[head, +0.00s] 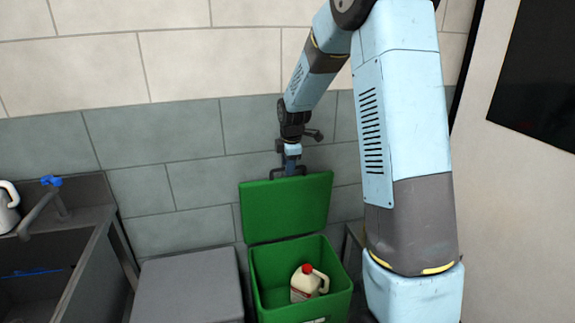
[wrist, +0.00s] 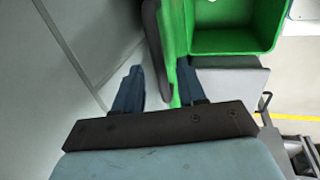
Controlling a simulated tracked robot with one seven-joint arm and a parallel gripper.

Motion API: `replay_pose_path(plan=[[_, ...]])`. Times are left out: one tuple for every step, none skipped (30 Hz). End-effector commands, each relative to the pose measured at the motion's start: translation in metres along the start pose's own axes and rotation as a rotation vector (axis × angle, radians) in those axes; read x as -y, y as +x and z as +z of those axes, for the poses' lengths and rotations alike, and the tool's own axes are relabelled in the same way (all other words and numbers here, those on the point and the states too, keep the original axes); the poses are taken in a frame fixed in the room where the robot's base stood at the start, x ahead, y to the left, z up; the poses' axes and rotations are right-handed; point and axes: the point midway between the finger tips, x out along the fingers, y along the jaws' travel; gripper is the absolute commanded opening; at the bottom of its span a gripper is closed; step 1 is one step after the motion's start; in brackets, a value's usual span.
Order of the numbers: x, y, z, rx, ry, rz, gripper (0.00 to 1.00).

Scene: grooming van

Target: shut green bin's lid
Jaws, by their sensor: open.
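The green bin (head: 337,288) stands open against the tiled wall, and a cream jug (head: 304,285) with a red cap sits inside. Its green lid (head: 287,208) is raised nearly upright behind the opening. My gripper (head: 290,171) is at the lid's top edge, fingers pointing down. In the wrist view my open gripper (wrist: 160,70) has one finger on each side of the lid (wrist: 176,35), seen nearly edge-on, with a dark strip beside it. I cannot tell whether a finger touches it. The bin's opening (wrist: 272,25) shows at the upper right there.
A closed grey bin (head: 190,287) stands left of the green one. Farther left is a sink (head: 85,265) with a tap (head: 45,208) and a white jug (head: 8,208). The tiled wall (head: 180,160) is close behind the lid. A dark panel (head: 540,75) hangs at right.

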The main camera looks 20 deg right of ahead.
Motion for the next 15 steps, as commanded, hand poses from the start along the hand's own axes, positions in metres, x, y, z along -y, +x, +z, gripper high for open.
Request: replay_pose_path(plan=[[0.0000, 0.0020, 0.0000, 0.000, 0.000, 0.000, 0.40], [0.0000, 0.0028, 0.0001, 0.000, 0.000, 0.000, 0.40], [0.0000, 0.0034, 0.0001, 0.000, 0.000, 0.000, 0.40], [0.0000, 0.0037, 0.0002, 0.000, 0.000, 0.000, 0.40], [0.0000, 0.0039, 0.0002, 0.000, 0.000, 0.000, 0.40], [0.0000, 0.0039, 0.0003, 0.000, 0.000, 0.000, 0.40], [0.0000, 0.0039, 0.0004, 0.000, 0.000, 0.000, 0.40], [0.0000, 0.0038, 0.0004, 0.000, 0.000, 0.000, 0.40], [0.0000, 0.0038, 0.0004, 0.000, 0.000, 0.000, 0.40], [0.0000, 0.0038, 0.0005, 0.000, 0.001, 0.000, 0.40], [0.0000, 0.0038, 0.0005, 0.000, 0.001, 0.000, 0.39], [0.0000, 0.0037, 0.0006, 0.000, 0.001, 0.000, 0.35], [0.0000, 0.0037, 0.0006, 0.000, 0.001, 0.000, 0.32], [0.0000, 0.0037, 0.0006, 0.000, 0.001, 0.000, 0.30], [0.0000, 0.0037, 0.0007, 0.000, 0.001, 0.000, 0.26]])
